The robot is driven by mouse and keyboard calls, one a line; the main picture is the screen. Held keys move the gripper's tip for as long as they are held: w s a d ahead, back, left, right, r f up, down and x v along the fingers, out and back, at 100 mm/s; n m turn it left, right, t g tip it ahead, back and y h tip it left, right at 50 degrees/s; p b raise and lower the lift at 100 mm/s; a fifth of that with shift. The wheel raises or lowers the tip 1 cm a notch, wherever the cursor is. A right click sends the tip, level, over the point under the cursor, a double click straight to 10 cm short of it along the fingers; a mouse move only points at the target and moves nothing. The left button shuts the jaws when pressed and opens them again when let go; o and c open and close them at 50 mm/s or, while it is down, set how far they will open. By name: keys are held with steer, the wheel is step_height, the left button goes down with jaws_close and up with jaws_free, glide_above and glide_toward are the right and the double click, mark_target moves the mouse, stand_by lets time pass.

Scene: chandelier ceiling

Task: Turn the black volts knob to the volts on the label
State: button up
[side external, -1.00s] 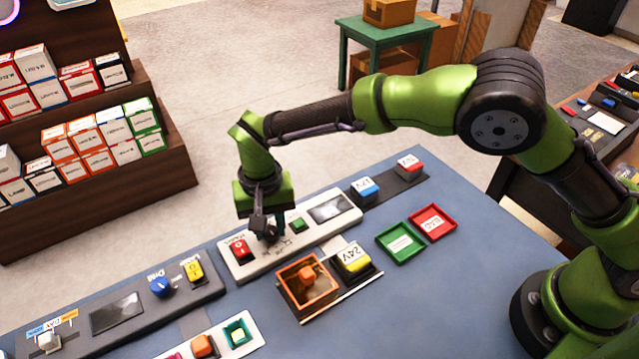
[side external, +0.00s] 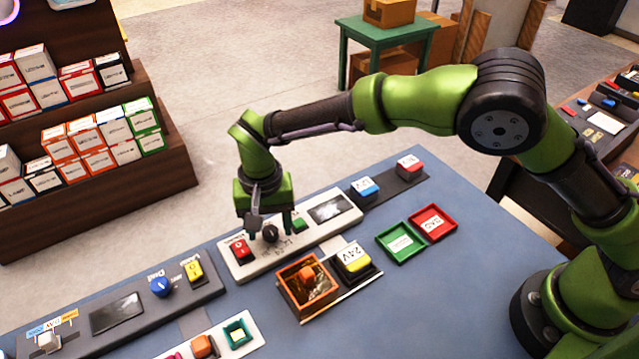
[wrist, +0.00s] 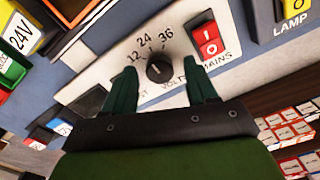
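The black volts knob (wrist: 160,70) sits on a white panel (wrist: 105,60), with the marks 12, 24 and 36 around it in the wrist view. Its pointer line is too small to read with certainty. The knob also shows in the side view (side external: 270,233). My gripper (wrist: 163,88) is open and empty, with a green finger on either side of the knob and a gap to each. In the side view my gripper (side external: 271,229) is over the panel at the knob. The label reads 24V on a yellow-and-black block (side external: 353,257), also at the wrist view's left edge (wrist: 20,33).
A red mains switch (side external: 240,248) and a green button (side external: 298,224) flank the knob. A small screen (side external: 328,208) lies farther along the panel. An open orange box (side external: 306,285) stands in front. Green (side external: 400,243) and red (side external: 433,222) trays lie to the right.

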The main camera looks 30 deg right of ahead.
mark_target(270, 230)
step_height(270, 230, up, 17)
stand_by(0.6)
steer(key=shift+f, duration=0.1)
